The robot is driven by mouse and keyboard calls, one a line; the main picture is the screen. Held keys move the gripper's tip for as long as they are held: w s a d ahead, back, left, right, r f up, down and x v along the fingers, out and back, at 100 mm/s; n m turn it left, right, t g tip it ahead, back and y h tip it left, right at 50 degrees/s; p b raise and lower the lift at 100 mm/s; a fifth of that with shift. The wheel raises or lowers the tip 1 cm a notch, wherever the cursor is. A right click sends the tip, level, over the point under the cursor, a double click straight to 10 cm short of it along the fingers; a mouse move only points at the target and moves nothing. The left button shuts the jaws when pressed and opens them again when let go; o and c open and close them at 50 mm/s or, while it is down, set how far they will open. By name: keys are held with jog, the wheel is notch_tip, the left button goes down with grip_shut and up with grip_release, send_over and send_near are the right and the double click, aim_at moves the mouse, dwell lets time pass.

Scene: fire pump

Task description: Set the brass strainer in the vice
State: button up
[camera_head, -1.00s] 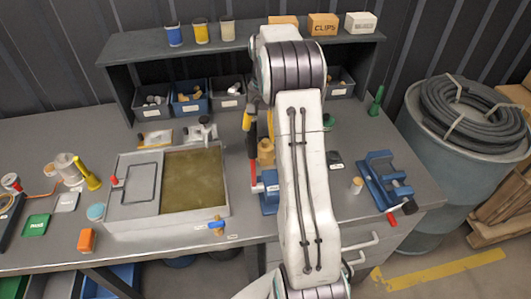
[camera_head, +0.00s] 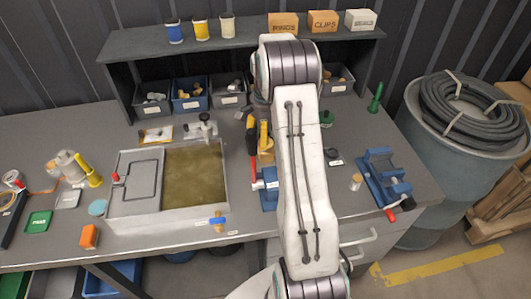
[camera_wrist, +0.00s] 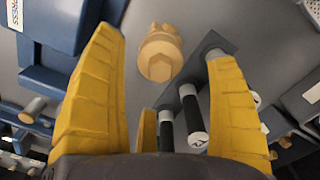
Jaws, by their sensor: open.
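A brass-coloured piece (camera_wrist: 160,52) with a hexagonal end, which looks like the strainer, stands ahead between my fingertips in the wrist view. In the head view it shows at most as a tan bit (camera_head: 266,156) left of my arm. My gripper (camera_wrist: 164,48) has two yellow fingers spread wide, with nothing held; I see no contact with the brass piece. In the head view its fingers are partly hidden by my arm. A blue vice (camera_head: 383,178) with a red-tipped handle sits at the bench's right end; its jaws look empty.
Black cylinders (camera_wrist: 192,118) on a dark plate stand close to my right finger. A blue labelled fixture (camera_wrist: 50,20) lies to the left. In the head view a small pale cylinder (camera_head: 355,182) stands left of the vice. A grey tray (camera_head: 165,212) fills the bench's left middle.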

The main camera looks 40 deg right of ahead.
aim_at(265, 153)
jog(key=shift+f, duration=1.45)
jog(key=c, duration=1.5)
